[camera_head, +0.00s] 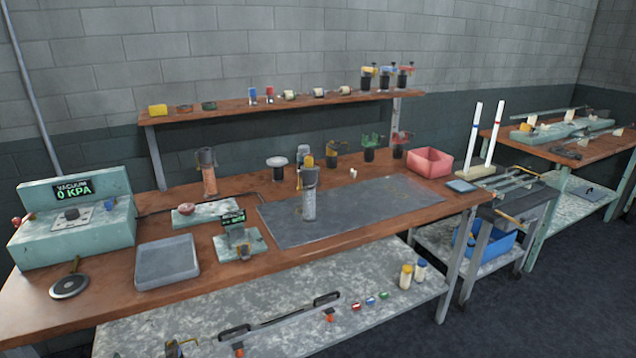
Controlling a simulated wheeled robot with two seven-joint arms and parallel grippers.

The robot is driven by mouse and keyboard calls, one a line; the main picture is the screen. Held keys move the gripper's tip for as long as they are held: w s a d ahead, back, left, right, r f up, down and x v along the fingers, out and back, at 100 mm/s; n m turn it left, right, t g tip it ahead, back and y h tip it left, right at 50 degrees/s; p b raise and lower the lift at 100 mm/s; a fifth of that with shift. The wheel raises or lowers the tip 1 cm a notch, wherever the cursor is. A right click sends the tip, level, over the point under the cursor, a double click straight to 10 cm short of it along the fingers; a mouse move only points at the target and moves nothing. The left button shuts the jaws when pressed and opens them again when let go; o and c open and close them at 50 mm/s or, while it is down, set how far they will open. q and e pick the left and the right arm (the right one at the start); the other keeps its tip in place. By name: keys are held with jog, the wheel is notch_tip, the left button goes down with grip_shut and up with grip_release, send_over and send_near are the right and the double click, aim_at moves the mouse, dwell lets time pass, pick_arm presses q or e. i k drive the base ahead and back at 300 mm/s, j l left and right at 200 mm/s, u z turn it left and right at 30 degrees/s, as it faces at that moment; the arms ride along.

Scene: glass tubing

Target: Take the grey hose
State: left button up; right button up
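No thing shows clearly as a grey hose. A thin dark line, possibly a hose or cable (155,212), runs along the brown bench from the teal vacuum unit (70,232), whose display reads 0 KPA. It seems to pass behind a small teal block with a red knob (188,210). Its far end is too small to tell. Two upright greyish cylinders with orange or yellow parts stand on the bench, one at the back (208,172) and one at the dark mat (309,195). Neither of my grippers is in view.
The bench (225,280) also holds a grey tray (168,262), a small gauge stand (240,242), a black disc (68,287) and a red bin (430,161). The dark mat (370,205) is mostly clear. A narrow shelf (230,107) crosses the back.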

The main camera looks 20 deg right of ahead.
aim_at(309, 177)
jog(key=i+l+z, duration=0.1)
jog(key=i+z, duration=0.3)
jog(key=i, duration=1.15)
